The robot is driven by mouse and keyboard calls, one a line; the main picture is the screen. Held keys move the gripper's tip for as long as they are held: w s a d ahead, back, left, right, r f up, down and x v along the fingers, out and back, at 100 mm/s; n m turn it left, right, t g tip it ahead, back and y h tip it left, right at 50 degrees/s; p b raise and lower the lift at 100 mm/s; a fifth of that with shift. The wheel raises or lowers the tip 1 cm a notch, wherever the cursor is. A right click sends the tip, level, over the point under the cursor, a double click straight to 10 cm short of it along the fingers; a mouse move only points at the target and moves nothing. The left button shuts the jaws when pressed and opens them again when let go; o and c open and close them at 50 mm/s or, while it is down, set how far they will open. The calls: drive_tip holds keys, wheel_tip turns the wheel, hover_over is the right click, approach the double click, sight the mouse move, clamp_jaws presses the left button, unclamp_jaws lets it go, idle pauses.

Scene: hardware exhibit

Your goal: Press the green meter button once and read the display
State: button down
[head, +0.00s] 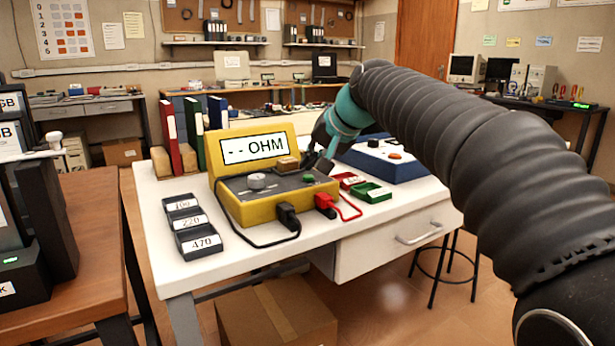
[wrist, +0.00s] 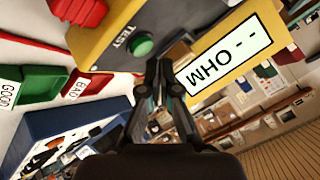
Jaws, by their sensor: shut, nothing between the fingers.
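The yellow meter (head: 246,205) stands on the white table, and its tilted display (head: 254,147) reads "-- OHM". The display also shows in the wrist view (wrist: 228,62), turned sideways. The green button (head: 308,178) sits on the meter's grey top panel, and in the wrist view the button (wrist: 141,46) is beside the label "TEST". My gripper (head: 322,165) is shut and empty, just above and behind the button in the head view. In the wrist view the fingertips of my gripper (wrist: 164,68) are close to the button but appear apart from it.
Black and red plugs with leads (head: 289,217) are at the meter's front. Labelled dark trays (head: 192,222) stand left. A red tray (head: 349,180) and a green tray (head: 371,193) lie right. A blue box (head: 385,160) is behind them. Upright binders (head: 194,125) stand at back left.

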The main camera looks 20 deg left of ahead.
sight(312, 177)
drive_tip(key=shift+f, duration=0.2)
drive_tip(key=shift+f, duration=0.2)
drive_tip(key=shift+f+b, duration=0.45)
drive_tip(key=shift+f, duration=0.05)
idle(0.9)
drive_tip(key=shift+r, duration=0.1)
drive_tip(key=shift+r+p, duration=0.8)
drive_tip(key=shift+p, duration=0.1)
drive_tip(key=shift+r, duration=0.1)
wheel_tip(312, 177, up, 5)
drive_tip(key=p, duration=0.5)
drive_tip(key=shift+d, duration=0.15)
idle(0.4)
